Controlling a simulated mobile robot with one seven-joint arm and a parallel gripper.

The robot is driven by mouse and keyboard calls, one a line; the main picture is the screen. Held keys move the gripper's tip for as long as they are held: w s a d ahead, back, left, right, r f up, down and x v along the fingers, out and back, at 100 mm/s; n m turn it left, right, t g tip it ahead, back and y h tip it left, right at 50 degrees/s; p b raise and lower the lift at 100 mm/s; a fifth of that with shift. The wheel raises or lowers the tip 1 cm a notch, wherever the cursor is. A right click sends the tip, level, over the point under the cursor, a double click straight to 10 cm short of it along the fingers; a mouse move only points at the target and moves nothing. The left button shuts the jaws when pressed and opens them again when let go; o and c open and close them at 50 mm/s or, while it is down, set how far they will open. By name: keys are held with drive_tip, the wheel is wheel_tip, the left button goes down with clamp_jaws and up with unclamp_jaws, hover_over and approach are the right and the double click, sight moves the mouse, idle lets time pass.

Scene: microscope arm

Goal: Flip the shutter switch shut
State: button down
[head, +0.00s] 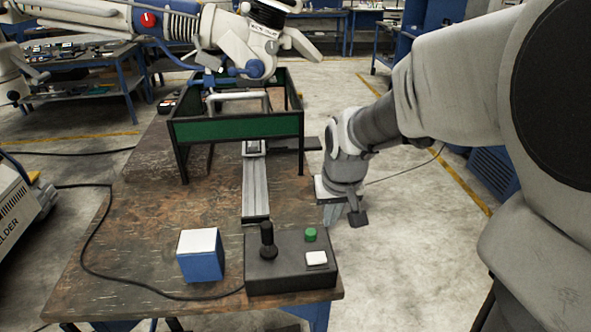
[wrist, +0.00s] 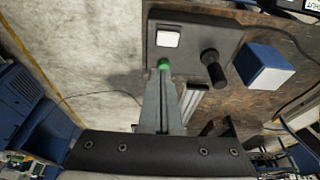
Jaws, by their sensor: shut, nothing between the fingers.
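A black control box (head: 290,277) sits at the front right corner of the wooden table. On its top are a white square switch (head: 316,258), a green button (head: 310,234) and a black joystick (head: 267,240). I cannot tell the switch's setting. In the wrist view the white switch (wrist: 168,39) lies beyond my fingertips, and the green button (wrist: 163,64) shows right at the finger ends, partly covered. My gripper (wrist: 164,74) is shut and empty. In the head view it hangs by the table's right edge, behind the box; contact with the button cannot be told.
A blue box with a white top (head: 200,255) stands left of the control box. A metal rail (head: 256,190) runs back to a green-and-black frame (head: 235,130). A white-and-blue arm (head: 240,45) reaches over the frame. A black cable crosses the table's left side.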

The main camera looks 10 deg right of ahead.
sight(323, 256)
drive_tip(key=x, duration=0.4)
drive_tip(key=b+x, duration=0.1)
drive_tip(key=x, duration=0.3)
drive_tip(key=s+b+x, duration=0.1)
drive_tip(key=x, duration=0.4)
drive_tip(key=shift+f, duration=0.6)
drive_tip(key=shift+f, duration=0.1)
drive_tip(key=shift+d+f+b, duration=0.1)
drive_tip(key=shift+f+b, duration=0.2)
drive_tip(key=shift+b, duration=0.2)
drive_tip(key=shift+r, duration=0.15)
drive_tip(key=shift+a+r+p, duration=0.25)
drive_tip(key=shift+a+p, duration=0.4)
drive_tip(key=shift+a, duration=0.1)
